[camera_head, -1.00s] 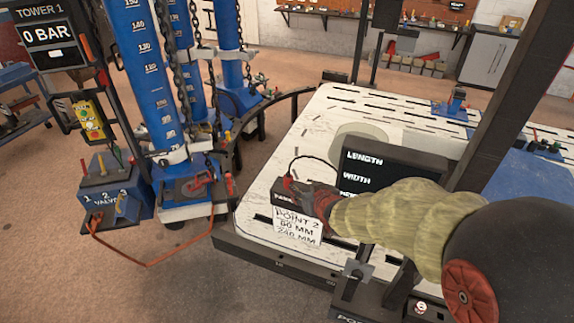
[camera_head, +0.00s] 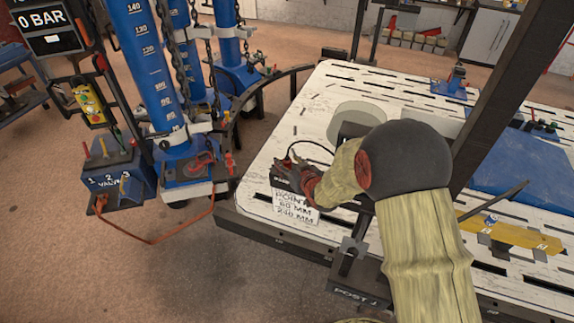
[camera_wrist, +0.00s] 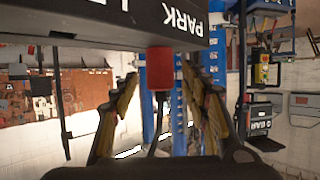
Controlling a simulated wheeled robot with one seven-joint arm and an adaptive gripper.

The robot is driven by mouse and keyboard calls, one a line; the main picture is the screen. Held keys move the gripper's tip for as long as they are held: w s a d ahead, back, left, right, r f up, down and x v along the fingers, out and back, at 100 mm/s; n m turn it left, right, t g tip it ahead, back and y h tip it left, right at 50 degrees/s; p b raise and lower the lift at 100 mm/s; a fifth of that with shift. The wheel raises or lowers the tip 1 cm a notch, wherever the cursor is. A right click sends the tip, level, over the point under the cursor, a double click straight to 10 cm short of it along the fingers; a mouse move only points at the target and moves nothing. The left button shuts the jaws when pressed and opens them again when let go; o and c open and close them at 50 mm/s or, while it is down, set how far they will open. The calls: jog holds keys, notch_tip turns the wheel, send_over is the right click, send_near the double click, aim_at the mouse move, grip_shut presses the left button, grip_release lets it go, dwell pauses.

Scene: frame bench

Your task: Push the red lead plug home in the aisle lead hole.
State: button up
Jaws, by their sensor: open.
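In the wrist view the red lead plug (camera_wrist: 160,66) stands between the two spread fingers of my gripper (camera_wrist: 159,78). It is at the edge of a black box (camera_wrist: 100,22) lettered PARK, and a thin dark lead runs from its near end. I cannot tell how deep it sits. In the head view my gripper (camera_head: 300,178) is low at the left end of the bench, beside the black box (camera_head: 284,187), and covers much of it. A dark lead (camera_head: 312,143) loops above the box. I cannot make out the aisle lead hole.
The slotted white bench (camera_head: 280,140) carries a yellow bar (camera_head: 510,235) and a blue sheet (camera_head: 510,165). A dark post (camera_head: 500,110) rises at right. Blue towers (camera_head: 145,60) stand left.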

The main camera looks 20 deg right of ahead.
jog(key=shift+w+a+f, duration=0.15)
jog(key=shift+w+f, duration=0.05)
jog(key=shift+w, duration=0.3)
jog(key=shift+c, duration=0.3)
jog(key=c, duration=1.1)
grip_shut()
